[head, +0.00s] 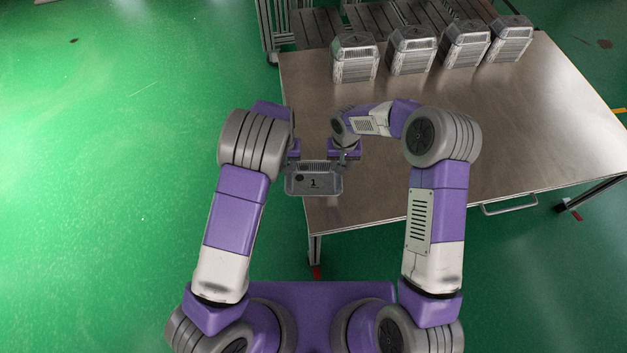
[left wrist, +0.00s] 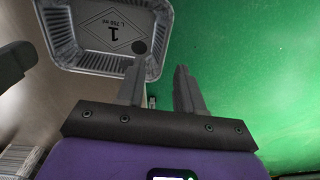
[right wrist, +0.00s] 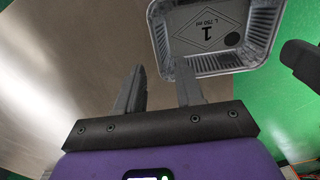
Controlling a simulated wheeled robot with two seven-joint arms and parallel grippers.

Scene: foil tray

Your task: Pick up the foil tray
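The foil tray (head: 314,186) is a silver, open container with a "1" printed on its bottom. It hangs level at the table's near left corner, partly past the edge, and appears clear of the tabletop. My left gripper (head: 293,157) is at its left side and my right gripper (head: 343,158) at its right side. In the left wrist view, the fingers (left wrist: 158,75) straddle the wall of the tray (left wrist: 75,58). In the right wrist view, the fingers (right wrist: 162,75) straddle the opposite wall of the tray (right wrist: 225,65).
The metal table (head: 440,130) has a broad bare top. Several stacks of foil trays, such as the leftmost stack (head: 355,62), stand along its far edge. A handle (head: 509,207) sticks out from the near edge. Open green floor (head: 120,180) lies left of the table.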

